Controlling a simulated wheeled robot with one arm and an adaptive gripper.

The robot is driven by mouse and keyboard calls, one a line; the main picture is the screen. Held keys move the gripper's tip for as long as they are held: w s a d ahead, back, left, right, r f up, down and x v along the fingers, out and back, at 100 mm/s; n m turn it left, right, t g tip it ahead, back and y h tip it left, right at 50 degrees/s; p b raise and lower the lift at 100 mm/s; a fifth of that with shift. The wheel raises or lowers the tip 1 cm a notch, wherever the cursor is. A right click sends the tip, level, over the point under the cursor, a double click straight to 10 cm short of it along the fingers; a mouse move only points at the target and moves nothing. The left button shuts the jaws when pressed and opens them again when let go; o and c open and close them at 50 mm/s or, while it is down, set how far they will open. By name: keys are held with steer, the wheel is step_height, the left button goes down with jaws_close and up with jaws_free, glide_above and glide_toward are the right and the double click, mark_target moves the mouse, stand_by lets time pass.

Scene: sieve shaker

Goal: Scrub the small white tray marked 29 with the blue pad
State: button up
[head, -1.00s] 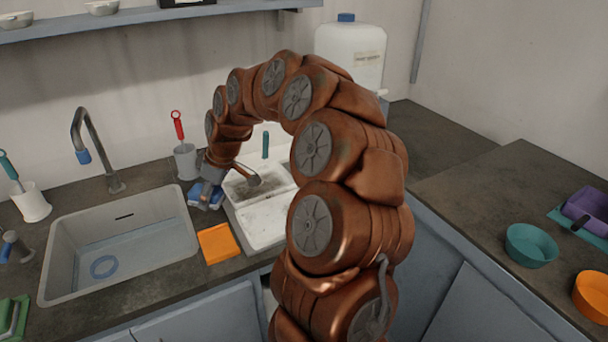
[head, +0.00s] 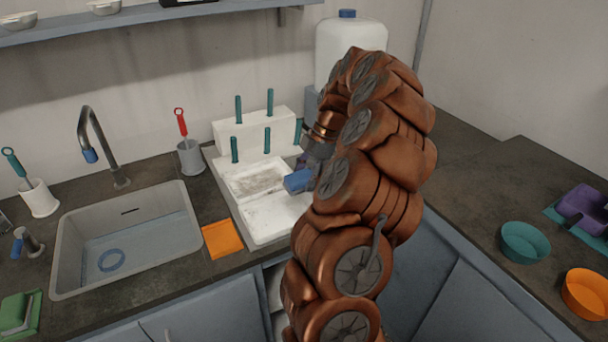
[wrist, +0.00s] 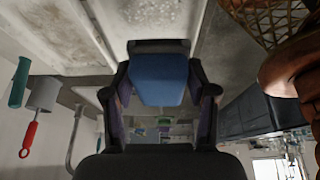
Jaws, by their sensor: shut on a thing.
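My gripper (wrist: 158,95) is shut on the blue pad (wrist: 160,78). In the head view the blue pad (head: 298,180) is at the right side of a white drainer (head: 233,204), close to two whitish trays. The rear tray (head: 252,181) has a grey-brown stained floor. The front tray (head: 272,214) is paler with faint grey smudges. I cannot read a 29 on either, and cannot tell if the pad touches a tray. In the wrist view speckled white surfaces lie at the top, beyond the pad. My arm hides the drainer's right side.
A white block with teal pegs (head: 240,133) stands behind the trays. An orange cloth (head: 222,239) and a sink (head: 125,238) lie to the left. A grey cup with a red-handled brush (head: 190,157) stands behind. A white jug (head: 348,50) is at the back.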

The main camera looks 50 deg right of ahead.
steer(key=shift+f, duration=2.95)
steer(key=shift+d+f+b, duration=0.1)
steer(key=shift+b, duration=0.25)
